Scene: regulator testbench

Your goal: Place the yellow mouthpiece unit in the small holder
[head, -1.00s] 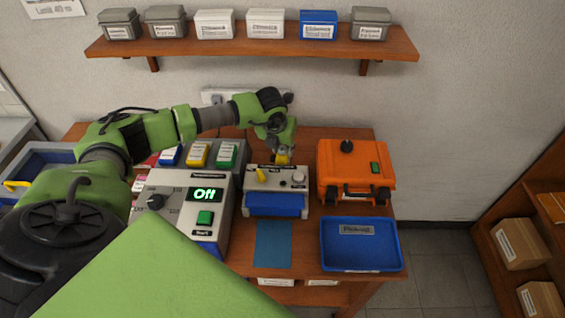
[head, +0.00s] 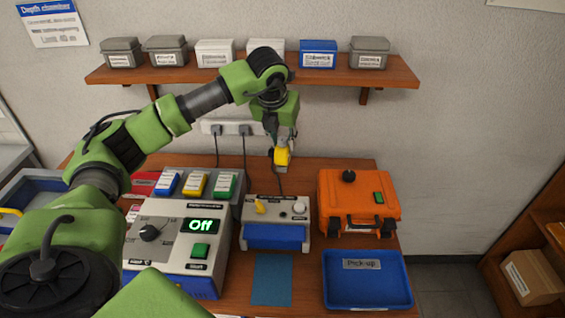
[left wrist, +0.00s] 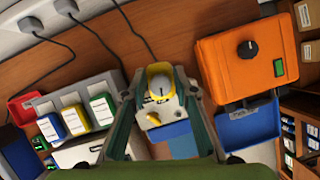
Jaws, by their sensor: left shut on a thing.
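My left gripper (head: 282,148) is shut on the yellow mouthpiece unit (head: 282,157) and holds it up in the air above the back of the bench. In the left wrist view the yellow unit (left wrist: 160,84), with a pale round top, sits between the fingers. Below it is a small grey unit (head: 285,226) with a blue front, a yellow lever (head: 260,207) and a white knob (head: 299,207). I cannot tell for sure which thing is the small holder. My right gripper is not in view.
A large console (head: 165,254) reading "Off" stands left of the small unit, with blue, yellow and green labelled blocks (head: 195,184) behind. An orange case (head: 345,203) and a blue "Pick-up" tray (head: 340,303) are to the right. A wall shelf (head: 230,75) holds several boxes above.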

